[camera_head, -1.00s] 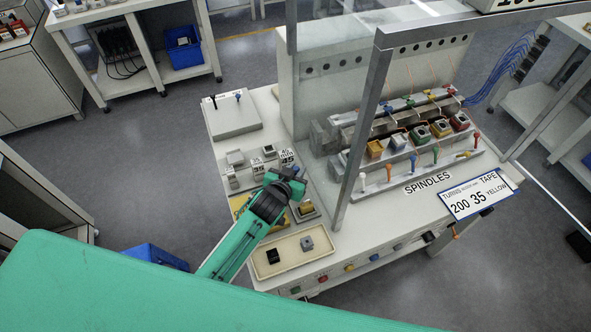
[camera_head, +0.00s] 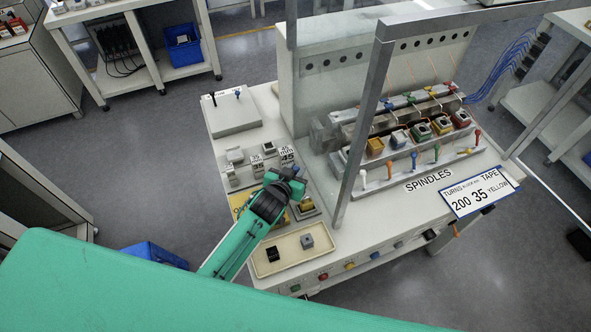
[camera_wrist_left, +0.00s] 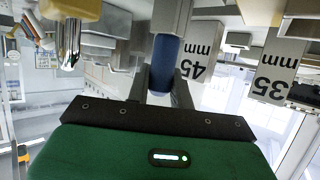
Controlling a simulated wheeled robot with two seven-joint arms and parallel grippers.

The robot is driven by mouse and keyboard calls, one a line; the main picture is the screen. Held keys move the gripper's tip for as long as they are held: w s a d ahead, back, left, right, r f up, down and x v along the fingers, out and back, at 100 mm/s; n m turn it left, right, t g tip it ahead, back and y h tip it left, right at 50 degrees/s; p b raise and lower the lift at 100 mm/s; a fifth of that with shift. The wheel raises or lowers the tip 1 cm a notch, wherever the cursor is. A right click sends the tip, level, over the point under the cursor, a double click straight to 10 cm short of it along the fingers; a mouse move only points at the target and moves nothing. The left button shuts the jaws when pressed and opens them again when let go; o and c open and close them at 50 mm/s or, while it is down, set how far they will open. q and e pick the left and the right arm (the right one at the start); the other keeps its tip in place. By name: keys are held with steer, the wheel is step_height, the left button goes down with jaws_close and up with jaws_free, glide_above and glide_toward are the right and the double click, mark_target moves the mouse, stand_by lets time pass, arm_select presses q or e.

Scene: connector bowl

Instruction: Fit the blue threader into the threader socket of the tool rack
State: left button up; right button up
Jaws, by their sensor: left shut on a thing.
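My left gripper (camera_head: 286,184) is over the left part of the bench, among the size blocks. In the left wrist view (camera_wrist_left: 161,85) it is shut on an upright blue cylindrical piece, which looks like the handle of the blue threader (camera_wrist_left: 164,62). The threader's far end is hidden. The tool rack appears to be the white block (camera_head: 232,117) at the bench's back left corner, with a black tool and a small blue piece standing on it. The threader socket cannot be made out. My right gripper is not in view.
The 45 mm block (camera_wrist_left: 196,60) and 35 mm block (camera_wrist_left: 276,68) stand close by. A cream tray (camera_head: 283,267) holds a black and a grey piece. The spindle bank (camera_head: 415,150) with coloured handles and a metal post (camera_head: 358,125) stand to the right.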

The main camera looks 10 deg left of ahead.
arm_select(q)
steer(key=o, duration=1)
steer(key=shift+f, duration=0.1)
steer(key=shift+o, duration=0.2)
steer(key=b+v, duration=0.3)
steer(key=v, duration=1)
steer(key=shift+s+r, duration=0.25)
steer(key=shift+s, duration=0.05)
steer(key=shift+s+a, duration=0.1)
